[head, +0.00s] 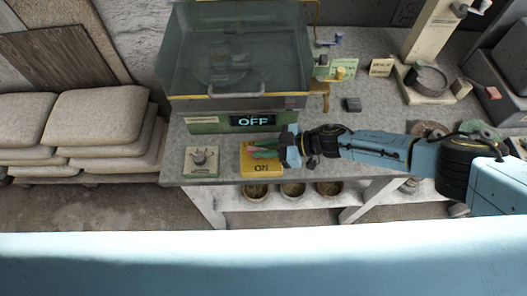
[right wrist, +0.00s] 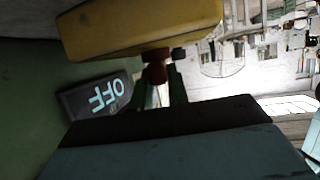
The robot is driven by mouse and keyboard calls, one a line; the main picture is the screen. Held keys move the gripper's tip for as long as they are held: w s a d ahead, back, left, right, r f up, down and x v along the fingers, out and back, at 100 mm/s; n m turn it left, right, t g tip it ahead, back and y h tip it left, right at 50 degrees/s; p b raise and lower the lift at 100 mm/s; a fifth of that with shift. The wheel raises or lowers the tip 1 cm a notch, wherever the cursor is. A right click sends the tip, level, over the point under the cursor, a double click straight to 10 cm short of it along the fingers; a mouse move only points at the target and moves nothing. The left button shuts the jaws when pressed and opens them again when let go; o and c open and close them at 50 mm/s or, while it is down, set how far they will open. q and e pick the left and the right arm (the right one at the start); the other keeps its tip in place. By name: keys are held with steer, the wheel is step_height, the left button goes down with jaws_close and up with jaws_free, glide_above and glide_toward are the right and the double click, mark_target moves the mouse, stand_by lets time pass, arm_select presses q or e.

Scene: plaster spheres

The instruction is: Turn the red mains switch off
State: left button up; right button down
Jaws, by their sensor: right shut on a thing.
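The yellow switch box (head: 262,168) stands near the front edge of the grey bench, with "ON" marked on its near side. My right gripper (head: 264,149) reaches it from the right, at the top of the box. In the right wrist view the yellow box (right wrist: 140,25) fills the upper part. The red switch handle (right wrist: 157,71) is between the fingertips of my right gripper (right wrist: 159,88), which is shut on it. In the head view the fingers largely hide the handle. My left gripper is not in view.
A display reading "OFF" (head: 252,120) sits on the green base of a glass-sided cabinet (head: 235,50). A grey dial box (head: 201,161) stands left of the switch box. Stacked sacks (head: 90,120) lie left of the bench. Pots (head: 292,189) stand below.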

steer(key=shift+w+f+n+g+b, duration=0.1)
steer(key=shift+w+n+g+b, duration=0.05)
steer(key=shift+n+g+b, duration=0.7)
steer(key=c, duration=1.4)
jaws_free()
steer(key=shift+o, duration=0.2)
steer(key=v, duration=1.3)
steer(key=shift+d, duration=0.2)
steer(key=shift+w+a, duration=0.1)
